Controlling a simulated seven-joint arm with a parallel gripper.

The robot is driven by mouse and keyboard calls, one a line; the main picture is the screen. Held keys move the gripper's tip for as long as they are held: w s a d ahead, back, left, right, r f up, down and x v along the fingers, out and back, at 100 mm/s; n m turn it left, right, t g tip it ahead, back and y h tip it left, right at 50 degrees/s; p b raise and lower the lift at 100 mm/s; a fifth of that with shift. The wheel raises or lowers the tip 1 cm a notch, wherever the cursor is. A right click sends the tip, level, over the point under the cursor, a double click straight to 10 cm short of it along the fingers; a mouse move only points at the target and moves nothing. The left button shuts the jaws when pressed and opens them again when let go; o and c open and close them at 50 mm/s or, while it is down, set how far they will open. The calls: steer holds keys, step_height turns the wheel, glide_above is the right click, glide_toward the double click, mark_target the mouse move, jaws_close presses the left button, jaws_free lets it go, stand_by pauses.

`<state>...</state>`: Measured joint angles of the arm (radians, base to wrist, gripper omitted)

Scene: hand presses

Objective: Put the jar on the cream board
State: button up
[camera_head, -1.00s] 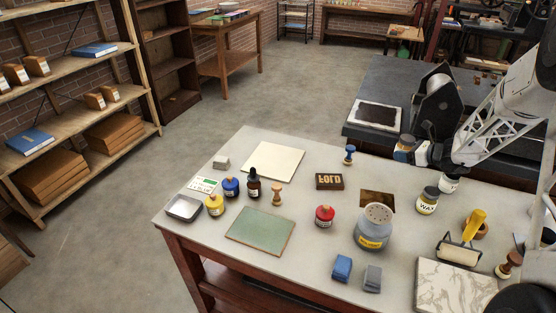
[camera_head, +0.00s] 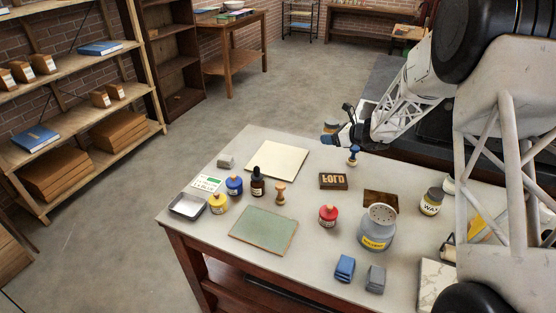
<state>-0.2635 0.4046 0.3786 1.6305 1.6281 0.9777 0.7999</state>
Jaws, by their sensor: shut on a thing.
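The cream board (camera_head: 276,159) lies flat and empty at the back left of the table. My gripper (camera_head: 337,133) is shut on a small jar (camera_head: 330,127) with a tan upper part and a blue part below. The jar is held in the air over the table's back edge, to the right of and apart from the board in the picture. Part of the jar is hidden by the gripper's fingers.
A blue-knobbed stamp (camera_head: 353,156) stands just below my gripper in the picture. A dropper bottle (camera_head: 257,182), a wooden stamp (camera_head: 280,194) and a blue bottle (camera_head: 234,185) stand in front of the board. A grey block (camera_head: 226,162) sits left of it.

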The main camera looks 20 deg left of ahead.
steer(key=n+g, duration=0.1)
steer(key=g, duration=0.1)
glide_above(278, 159)
steer(key=shift+w+r, duration=0.1)
steer(key=shift+r, duration=0.2)
steer(key=shift+f, duration=3.15)
steer(key=shift+f, duration=0.1)
steer(key=shift+f, duration=1.75)
steer(key=shift+f, duration=0.15)
steer(key=o, duration=1.1)
steer(key=shift+c, duration=0.2)
